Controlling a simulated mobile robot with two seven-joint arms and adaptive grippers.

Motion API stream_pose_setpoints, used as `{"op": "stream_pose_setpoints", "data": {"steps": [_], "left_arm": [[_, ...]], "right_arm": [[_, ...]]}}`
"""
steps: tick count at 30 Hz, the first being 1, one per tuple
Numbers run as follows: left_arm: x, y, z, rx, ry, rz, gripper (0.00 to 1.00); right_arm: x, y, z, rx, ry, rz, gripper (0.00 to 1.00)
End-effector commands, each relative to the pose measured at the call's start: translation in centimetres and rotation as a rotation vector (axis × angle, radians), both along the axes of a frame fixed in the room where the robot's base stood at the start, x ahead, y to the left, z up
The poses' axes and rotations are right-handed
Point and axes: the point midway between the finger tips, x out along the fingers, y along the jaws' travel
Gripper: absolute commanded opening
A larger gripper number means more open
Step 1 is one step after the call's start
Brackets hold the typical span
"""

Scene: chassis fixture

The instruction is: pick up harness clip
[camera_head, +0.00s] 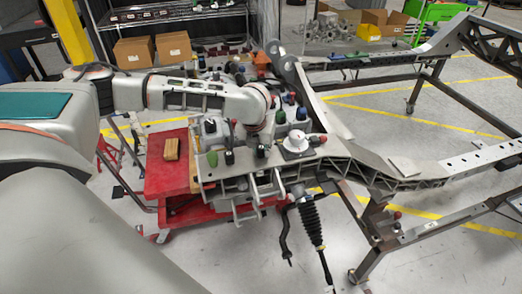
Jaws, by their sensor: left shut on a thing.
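My left gripper (257,140) points down at the end of the arm that comes in from the left, over the crowded front part of the grey chassis frame (345,150). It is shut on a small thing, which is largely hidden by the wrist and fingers. I cannot make out for sure whether that thing is the harness clip. Small coloured parts stand close around the gripper, among them a green one (280,117) and a white round one (295,143). My right gripper is not in view.
A red cart (165,180) with a wooden block (171,149) stands left of the chassis. Cardboard boxes (134,52) sit on a rack behind. A black ribbed boot and rod (310,220) hang below the chassis front.

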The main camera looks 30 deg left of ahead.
Motion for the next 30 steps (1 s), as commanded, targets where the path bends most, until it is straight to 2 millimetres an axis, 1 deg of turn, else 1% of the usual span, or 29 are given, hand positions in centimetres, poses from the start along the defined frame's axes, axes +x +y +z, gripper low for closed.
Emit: {"op": "stream_pose_setpoints", "data": {"steps": [5, 10, 14, 18, 24, 27, 30], "left_arm": [[0.1, 0.0, 0.9, -0.002, -0.002, 0.001, 0.08], [0.1, 0.0, 3.3, -0.001, -0.005, 0.0, 0.08], [0.1, 0.0, 6.4, 0.0, -0.006, 0.0, 0.08], [0.2, 0.0, 10.5, -0.001, -0.008, 0.0, 0.08], [0.1, 0.0, 15.5, -0.001, -0.005, 0.0, 0.08], [0.1, -0.1, 17.3, -0.001, -0.003, -0.001, 0.08], [0.1, -0.1, 18.7, -0.001, -0.003, -0.001, 0.08]], "right_arm": [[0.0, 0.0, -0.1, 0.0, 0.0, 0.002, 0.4], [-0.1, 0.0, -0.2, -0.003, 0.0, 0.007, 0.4], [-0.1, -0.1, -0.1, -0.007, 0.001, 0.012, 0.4], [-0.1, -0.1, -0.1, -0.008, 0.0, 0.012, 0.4], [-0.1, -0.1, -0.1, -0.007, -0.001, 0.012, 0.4], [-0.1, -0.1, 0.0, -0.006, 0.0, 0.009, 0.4], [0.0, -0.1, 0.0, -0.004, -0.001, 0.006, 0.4]]}}
